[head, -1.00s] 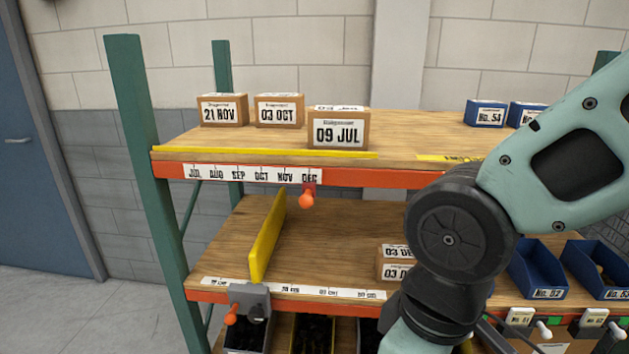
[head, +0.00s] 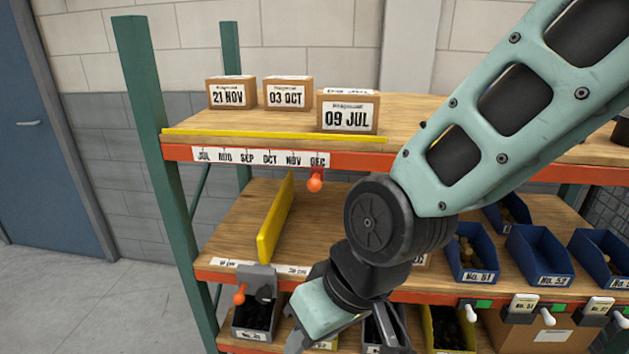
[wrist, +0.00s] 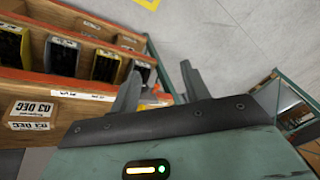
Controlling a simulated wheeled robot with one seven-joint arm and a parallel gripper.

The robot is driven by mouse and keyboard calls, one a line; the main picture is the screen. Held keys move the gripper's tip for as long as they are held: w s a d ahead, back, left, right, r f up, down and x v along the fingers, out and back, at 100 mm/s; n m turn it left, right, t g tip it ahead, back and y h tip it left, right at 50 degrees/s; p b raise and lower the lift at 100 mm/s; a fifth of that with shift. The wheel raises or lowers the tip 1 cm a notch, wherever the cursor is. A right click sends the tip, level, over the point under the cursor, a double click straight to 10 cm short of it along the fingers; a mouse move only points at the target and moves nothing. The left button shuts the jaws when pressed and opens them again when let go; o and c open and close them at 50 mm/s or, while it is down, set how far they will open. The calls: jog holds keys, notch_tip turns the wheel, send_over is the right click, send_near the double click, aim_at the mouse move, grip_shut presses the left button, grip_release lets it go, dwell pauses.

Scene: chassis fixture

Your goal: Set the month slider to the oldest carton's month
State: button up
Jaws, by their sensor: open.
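Three brown cartons stand on the top shelf in the head view: 21 NOV (head: 231,93), 03 OCT (head: 288,94) and, nearer the front, 09 JUL (head: 348,112). The month strip (head: 258,157) below them runs JUL to DEC. The month slider's orange knob (head: 315,183) hangs at DEC, its right end. My gripper is open and empty, low in front of the lower shelf, below and apart from the slider. Its two fingers show in the wrist view (wrist: 160,88).
A yellow divider (head: 275,220) stands on the lower shelf. Blue bins (head: 540,256) stand at right, with white levers (head: 471,313) below. Open floor lies at left.

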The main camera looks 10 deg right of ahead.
jog(key=w+a+f+m+t, duration=0.2)
jog(key=w+a+f+t, duration=0.1)
jog(key=w+a, duration=0.35)
jog(key=m+t+h+p, duration=0.2)
jog(key=m+t+h, duration=0.3)
jog(key=t+h, duration=0.9)
send_near(312, 189)
jog(key=w+d+r+p, duration=0.1)
jog(key=w+p, duration=0.1)
jog(key=w+d+r+t+y+p, duration=0.1)
jog(key=w+d+p, duration=0.1)
jog(key=w+p, duration=0.1)
jog(key=w+d+r+t+p, duration=0.1)
jog(key=w+p, duration=0.2)
jog(key=shift+w+d+m+y, duration=0.25)
jog(key=shift+d+m+y, duration=0.05)
jog(key=shift+d+y, duration=0.1)
jog(key=shift+w+d+r, duration=0.1)
jog(key=shift+w+d, duration=0.05)
jog(key=shift+w, duration=0.45)
